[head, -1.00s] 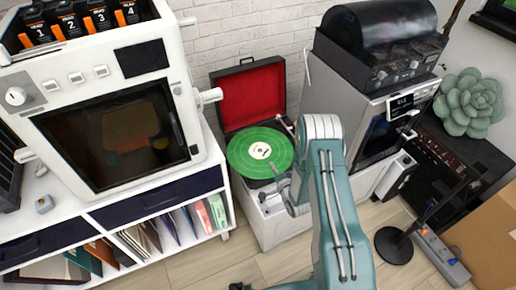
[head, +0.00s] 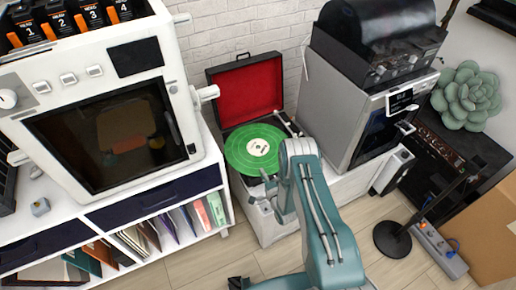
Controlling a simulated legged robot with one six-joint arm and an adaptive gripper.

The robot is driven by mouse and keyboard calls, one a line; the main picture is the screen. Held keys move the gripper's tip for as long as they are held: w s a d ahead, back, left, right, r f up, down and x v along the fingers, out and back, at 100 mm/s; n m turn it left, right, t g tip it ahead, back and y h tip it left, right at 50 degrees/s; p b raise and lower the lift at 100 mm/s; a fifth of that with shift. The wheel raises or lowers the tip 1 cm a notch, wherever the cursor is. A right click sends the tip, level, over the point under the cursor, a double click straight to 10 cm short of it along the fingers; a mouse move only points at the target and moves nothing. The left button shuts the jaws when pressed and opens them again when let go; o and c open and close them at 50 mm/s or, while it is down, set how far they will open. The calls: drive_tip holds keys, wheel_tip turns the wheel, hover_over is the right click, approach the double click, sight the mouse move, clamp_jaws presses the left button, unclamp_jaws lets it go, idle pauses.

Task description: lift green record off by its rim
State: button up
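The green record (head: 258,149) with a pale round label lies flat on the turntable of an open case with a red-lined lid (head: 249,93). Its face shows almost whole in the head view. My teal arm reaches up from the bottom and bends beside the record's right edge. My gripper (head: 268,184) is small and partly hidden by my arm, close to the record's lower right rim. I cannot tell whether it touches the rim or whether its fingers are apart. The record looks flat and unlifted.
The player stands on a low white cabinet (head: 264,225). A white oven-like machine (head: 110,120) on a shelf unit stands left, and a grey machine (head: 350,110) stands close on the right. A black lamp stand (head: 392,240) and cardboard box (head: 490,235) are at right.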

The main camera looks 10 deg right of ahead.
sight(259, 167)
drive_tip(key=x, duration=0.3)
drive_tip(key=shift+w+a, duration=0.15)
drive_tip(key=shift+w, duration=0.2)
clamp_jaws()
